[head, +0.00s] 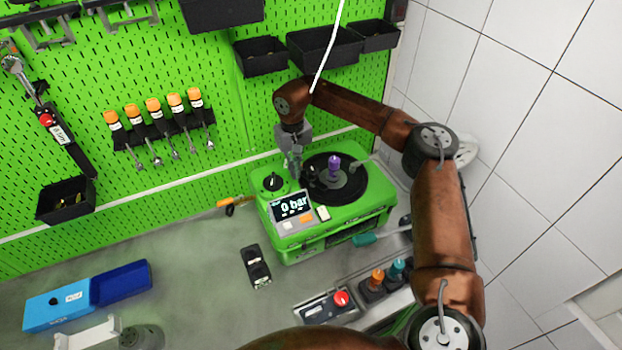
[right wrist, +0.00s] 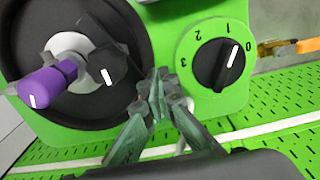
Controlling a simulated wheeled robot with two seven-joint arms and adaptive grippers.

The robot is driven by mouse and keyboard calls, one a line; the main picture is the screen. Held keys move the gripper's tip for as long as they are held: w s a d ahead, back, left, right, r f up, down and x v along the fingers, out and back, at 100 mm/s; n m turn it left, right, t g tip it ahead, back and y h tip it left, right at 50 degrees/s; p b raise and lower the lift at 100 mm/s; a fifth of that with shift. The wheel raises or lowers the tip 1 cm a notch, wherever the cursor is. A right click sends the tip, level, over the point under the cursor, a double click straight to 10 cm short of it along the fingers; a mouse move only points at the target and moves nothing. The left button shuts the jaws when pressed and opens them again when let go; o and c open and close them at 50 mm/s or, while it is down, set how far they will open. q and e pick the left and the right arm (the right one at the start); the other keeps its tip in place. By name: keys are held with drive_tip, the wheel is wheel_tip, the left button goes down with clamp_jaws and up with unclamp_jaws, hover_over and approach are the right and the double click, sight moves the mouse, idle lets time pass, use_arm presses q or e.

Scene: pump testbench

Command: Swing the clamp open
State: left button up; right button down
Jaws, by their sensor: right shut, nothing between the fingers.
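The green pump testbench (head: 325,237) stands on the bench under the pegboard, with a round black plate (head: 347,190) on top. A purple part (head: 334,162) stands at the plate's middle; it also shows in the right wrist view (right wrist: 48,84). A dark clamp piece (right wrist: 102,68) lies beside the purple part, over the plate. My right gripper (head: 296,172) is above the left edge of the plate. In the right wrist view its fingertips (right wrist: 161,82) are together with nothing between them, close to the clamp piece; contact cannot be told. My left gripper is not in view.
A black knob (right wrist: 221,64) marked 0 to 3 sits right of my fingers in the wrist view. The display (head: 291,205) reads 0 bar. A red button box (head: 328,306), black block (head: 256,266) and blue boxes (head: 120,283) are on the bench. Black bins (head: 325,47) hang above.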

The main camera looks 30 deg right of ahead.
drive_tip(key=shift+w+d, duration=0.15)
drive_tip(key=shift+d, duration=0.05)
idle(0.3)
drive_tip(key=shift+w+d, duration=0.15)
drive_tip(key=shift+d, duration=0.05)
drive_tip(key=shift+a+r, duration=0.1)
drive_tip(key=shift+r, duration=0.1)
